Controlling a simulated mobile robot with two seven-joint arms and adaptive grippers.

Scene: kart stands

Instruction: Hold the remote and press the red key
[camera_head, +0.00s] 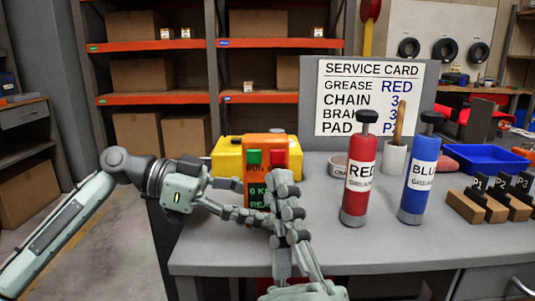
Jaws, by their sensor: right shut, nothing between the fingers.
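The remote (257,143) is an orange upright box with a green key (254,157) at left and a red key (279,158) at right. A dark panel with green lettering is below them, partly covered. My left gripper (252,203) comes in from the left with its fingers around the remote's lower part, one in front. My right gripper (284,177) rises from the bottom, shut and empty, its tips just below the red key in the picture. I cannot tell whether they touch the remote. The remote's lower right is hidden behind the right fingers.
The grey table (330,245) carries a yellow case (226,160) behind the remote. A red grease tube (358,185) and a blue one (420,180) stand to the right, with labelled blocks (490,203) beyond. A service card (362,97) stands behind. The table front is clear.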

